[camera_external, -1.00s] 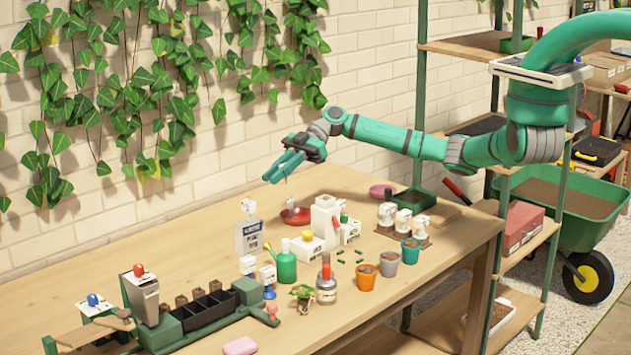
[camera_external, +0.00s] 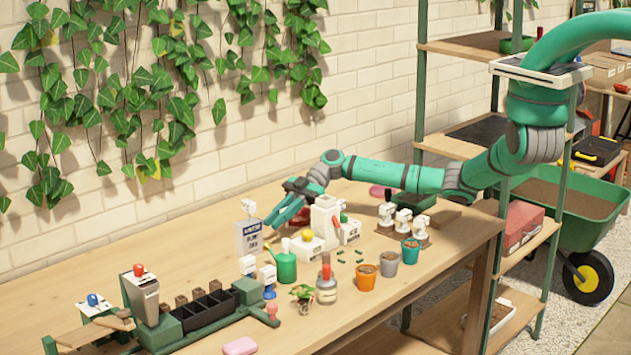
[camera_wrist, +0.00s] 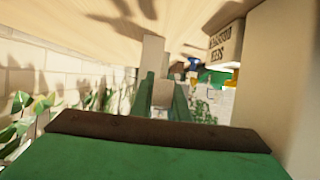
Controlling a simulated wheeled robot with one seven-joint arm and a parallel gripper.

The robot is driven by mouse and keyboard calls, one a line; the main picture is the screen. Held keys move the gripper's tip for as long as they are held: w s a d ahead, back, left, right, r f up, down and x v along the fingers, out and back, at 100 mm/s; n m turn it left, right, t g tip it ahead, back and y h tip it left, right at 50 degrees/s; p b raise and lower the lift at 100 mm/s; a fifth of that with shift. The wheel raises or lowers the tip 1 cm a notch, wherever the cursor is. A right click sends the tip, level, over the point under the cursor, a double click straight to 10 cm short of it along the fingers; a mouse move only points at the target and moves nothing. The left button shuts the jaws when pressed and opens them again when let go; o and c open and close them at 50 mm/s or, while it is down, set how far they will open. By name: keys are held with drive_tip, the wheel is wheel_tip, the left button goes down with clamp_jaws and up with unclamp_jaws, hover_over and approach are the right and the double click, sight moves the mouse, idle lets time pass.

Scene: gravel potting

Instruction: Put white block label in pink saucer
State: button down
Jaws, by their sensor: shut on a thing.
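Another pink oval (camera_external: 240,346) lies at the front. The table's left back is clear.

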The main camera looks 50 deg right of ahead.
drive_tip(key=shift+f, duration=2.1)
drive_tip(key=shift+f, duration=0.3)
drive_tip(key=c, duration=1.7)
unclamp_jaws()
drive_tip(key=v, duration=0.3)
drive_tip(key=shift+w, duration=0.1)
drive_tip(key=shift+o, duration=0.6)
wheel_tip(320, 180, up, 7)
drive_tip(key=shift+r, duration=0.1)
